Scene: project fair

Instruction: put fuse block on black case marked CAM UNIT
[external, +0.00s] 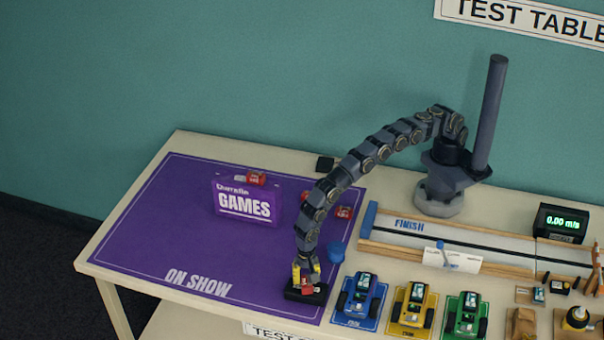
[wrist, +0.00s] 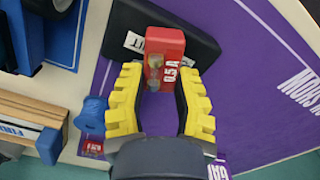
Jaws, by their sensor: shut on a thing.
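My gripper (external: 307,283) has yellow fingers and points down at the front right of the purple mat. It is shut on a red fuse block (wrist: 165,48) marked 0.5A, which also shows in the external view (external: 308,289). The block is over the black case (external: 292,295), seemingly at its top; I cannot tell whether they touch. In the wrist view the case (wrist: 203,38) lies behind the block.
A purple GAMES box (external: 246,208) stands on the purple mat (external: 150,230) with a red block (external: 257,178) on top. Another red block (external: 344,212) lies near my arm. A blue spool (external: 336,252) and a blue car (external: 362,297) are close right. The mat's left is clear.

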